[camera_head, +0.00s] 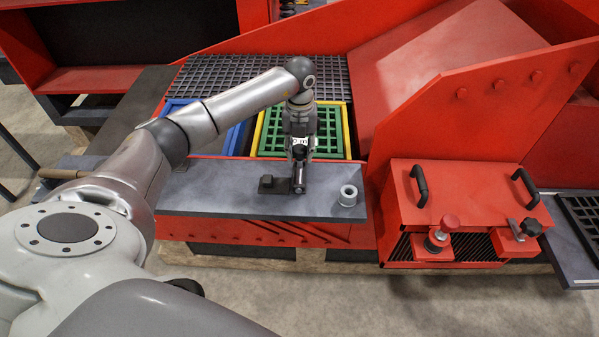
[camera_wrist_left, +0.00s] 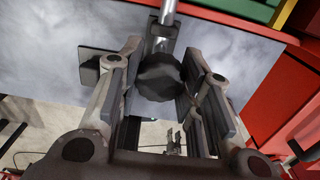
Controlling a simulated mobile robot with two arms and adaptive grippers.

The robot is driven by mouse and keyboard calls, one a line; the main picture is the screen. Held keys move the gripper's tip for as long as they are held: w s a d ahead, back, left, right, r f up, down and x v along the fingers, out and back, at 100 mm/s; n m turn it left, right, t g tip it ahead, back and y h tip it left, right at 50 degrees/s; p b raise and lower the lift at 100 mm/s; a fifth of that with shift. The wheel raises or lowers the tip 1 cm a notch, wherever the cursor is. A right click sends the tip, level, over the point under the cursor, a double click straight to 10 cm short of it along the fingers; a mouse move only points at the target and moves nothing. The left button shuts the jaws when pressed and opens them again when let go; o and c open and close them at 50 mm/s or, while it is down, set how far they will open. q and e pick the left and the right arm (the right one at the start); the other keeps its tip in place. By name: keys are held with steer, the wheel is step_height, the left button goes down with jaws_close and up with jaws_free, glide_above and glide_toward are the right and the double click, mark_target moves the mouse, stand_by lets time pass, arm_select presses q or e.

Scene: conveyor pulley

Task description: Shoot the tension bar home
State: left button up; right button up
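A metal bar (camera_wrist_left: 168,20) with a black lobed knob (camera_wrist_left: 160,78) on its near end shows in the left wrist view. My left gripper (camera_wrist_left: 162,65) has one finger on each side of the knob, with little or no gap. Whether the fingers press on it, I cannot tell. In the head view my left gripper (camera_head: 300,148) points down over the grey ledge (camera_head: 220,197), and the knob is small and partly hidden there. A dark upright piece (camera_head: 298,180) stands below it, beside a small dark block (camera_head: 269,184). My right gripper is out of view.
A grey ring (camera_head: 348,195) stands on the ledge to the right. Behind are a blue-framed tray (camera_head: 232,140) and a yellow-framed green grid (camera_head: 347,135).

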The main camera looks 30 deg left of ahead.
arm_select(q)
steer(key=o, duration=0.5)
steer(key=shift+r+p, duration=2.45)
steer(key=shift+r, duration=1.1)
steer(key=shift+d+f, duration=0.1)
